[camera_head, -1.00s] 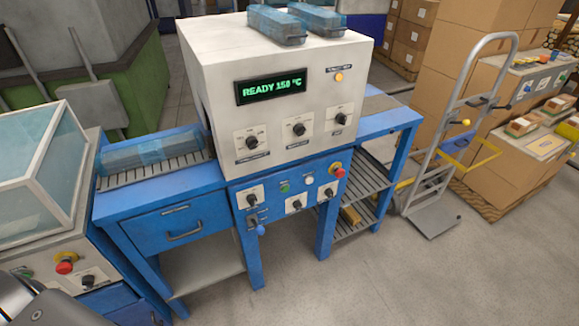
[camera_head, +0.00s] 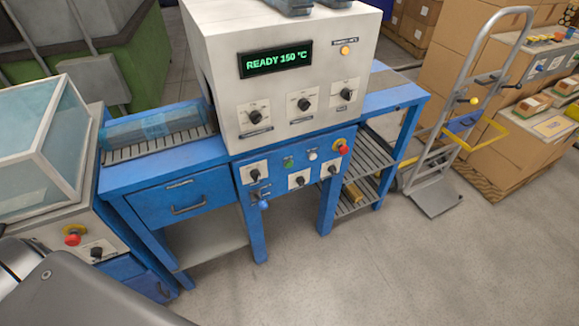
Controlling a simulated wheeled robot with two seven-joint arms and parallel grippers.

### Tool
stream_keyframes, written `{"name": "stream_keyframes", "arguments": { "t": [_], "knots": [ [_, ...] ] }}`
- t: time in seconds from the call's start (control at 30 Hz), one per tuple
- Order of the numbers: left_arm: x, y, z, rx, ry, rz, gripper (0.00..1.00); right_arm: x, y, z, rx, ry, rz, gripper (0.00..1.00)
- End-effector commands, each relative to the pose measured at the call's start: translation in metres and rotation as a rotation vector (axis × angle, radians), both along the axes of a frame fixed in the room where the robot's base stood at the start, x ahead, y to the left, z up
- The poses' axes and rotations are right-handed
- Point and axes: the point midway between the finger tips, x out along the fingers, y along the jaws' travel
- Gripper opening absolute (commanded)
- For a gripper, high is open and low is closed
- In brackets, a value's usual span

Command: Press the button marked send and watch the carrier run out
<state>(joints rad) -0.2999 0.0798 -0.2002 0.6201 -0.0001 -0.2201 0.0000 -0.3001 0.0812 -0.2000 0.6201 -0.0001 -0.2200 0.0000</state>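The blue panel (camera_head: 297,175) under the white machine (camera_head: 291,90) carries a green button (camera_head: 289,163), a white button (camera_head: 313,155), black knobs and a red emergency stop (camera_head: 342,149). The labels are too small to read, so I cannot tell which button is marked send. Nothing in view can be clearly told to be the carrier. A blue translucent package (camera_head: 153,128) lies on the roller infeed at the machine's left. The display (camera_head: 275,60) reads READY 150 °C. Part of my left arm shows at the lower left; neither gripper is in view.
A glass-topped cabinet (camera_head: 40,150) with another red stop button (camera_head: 73,235) stands at the left. A hand truck (camera_head: 450,150) and stacked cartons stand at the right. Slatted shelves (camera_head: 365,170) sit under the right table. The floor in front is clear.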

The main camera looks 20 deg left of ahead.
Motion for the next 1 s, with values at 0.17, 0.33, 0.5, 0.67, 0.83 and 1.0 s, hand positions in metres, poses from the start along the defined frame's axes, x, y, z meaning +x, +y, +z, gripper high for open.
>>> {"name": "stream_keyframes", "arguments": {
  "t": [0.17, 0.33, 0.5, 0.67, 0.83, 1.0],
  "knots": [
    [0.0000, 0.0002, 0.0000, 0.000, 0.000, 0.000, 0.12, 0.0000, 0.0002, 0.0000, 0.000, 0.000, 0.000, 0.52],
    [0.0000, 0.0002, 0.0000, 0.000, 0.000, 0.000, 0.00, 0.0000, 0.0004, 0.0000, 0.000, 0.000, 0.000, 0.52],
    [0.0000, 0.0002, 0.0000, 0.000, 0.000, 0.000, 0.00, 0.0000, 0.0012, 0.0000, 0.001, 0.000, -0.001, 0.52],
    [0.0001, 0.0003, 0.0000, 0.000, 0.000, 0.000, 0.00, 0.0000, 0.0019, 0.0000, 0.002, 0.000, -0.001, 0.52],
    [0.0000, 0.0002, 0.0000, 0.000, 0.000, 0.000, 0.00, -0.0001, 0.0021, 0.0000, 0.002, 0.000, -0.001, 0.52],
    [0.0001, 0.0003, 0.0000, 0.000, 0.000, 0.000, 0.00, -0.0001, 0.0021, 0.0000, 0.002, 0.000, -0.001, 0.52]
  ]
}}
